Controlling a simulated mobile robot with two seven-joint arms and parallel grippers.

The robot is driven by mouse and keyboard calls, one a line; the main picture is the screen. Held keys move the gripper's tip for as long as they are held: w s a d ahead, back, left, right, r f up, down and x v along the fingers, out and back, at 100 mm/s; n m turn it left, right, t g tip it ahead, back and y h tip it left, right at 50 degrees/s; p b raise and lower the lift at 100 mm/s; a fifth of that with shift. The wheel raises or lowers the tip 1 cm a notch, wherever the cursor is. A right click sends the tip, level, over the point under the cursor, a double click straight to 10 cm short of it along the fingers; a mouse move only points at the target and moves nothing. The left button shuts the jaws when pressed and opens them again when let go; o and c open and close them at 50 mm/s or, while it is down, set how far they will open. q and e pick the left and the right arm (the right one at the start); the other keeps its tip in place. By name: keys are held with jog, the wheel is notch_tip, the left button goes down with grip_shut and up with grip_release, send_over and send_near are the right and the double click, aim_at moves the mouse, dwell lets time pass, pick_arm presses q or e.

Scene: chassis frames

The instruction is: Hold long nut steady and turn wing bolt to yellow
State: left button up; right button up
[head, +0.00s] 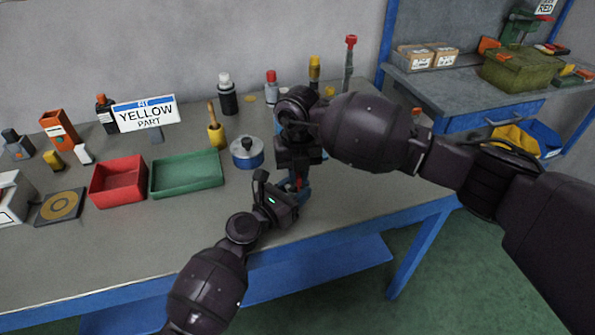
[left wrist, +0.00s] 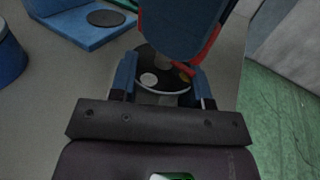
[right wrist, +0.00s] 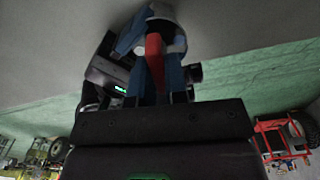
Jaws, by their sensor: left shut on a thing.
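In the left wrist view, the blue fingers of my left gripper (left wrist: 164,85) are shut on the grey long nut (left wrist: 154,97), partly hidden under a dark disc (left wrist: 150,62) with a pale spot and a yellow mark. The red wing bolt (left wrist: 206,45) shows above the disc, beside the right gripper's fingers. In the right wrist view, the red wing (right wrist: 155,55) lies between the fingers of my right gripper (right wrist: 158,65); whether they press on it is unclear. In the head view, both grippers meet near the table's front edge and mostly hide the parts.
A "YELLOW PART" sign (head: 147,114) stands at the back. A red bin (head: 118,181), a green tray (head: 187,174) and a blue round tin (head: 247,152) stand left of the grippers. Bottles and tools line the back.

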grip_shut()
jog(key=shift+n, duration=0.8)
jog(key=o, duration=0.6)
grip_release()
jog(key=shift+r, duration=0.15)
notch_tip(320, 180, up, 12)
jog(key=shift+f, duration=0.1)
pick_arm(q)
jog(key=o, duration=1.2)
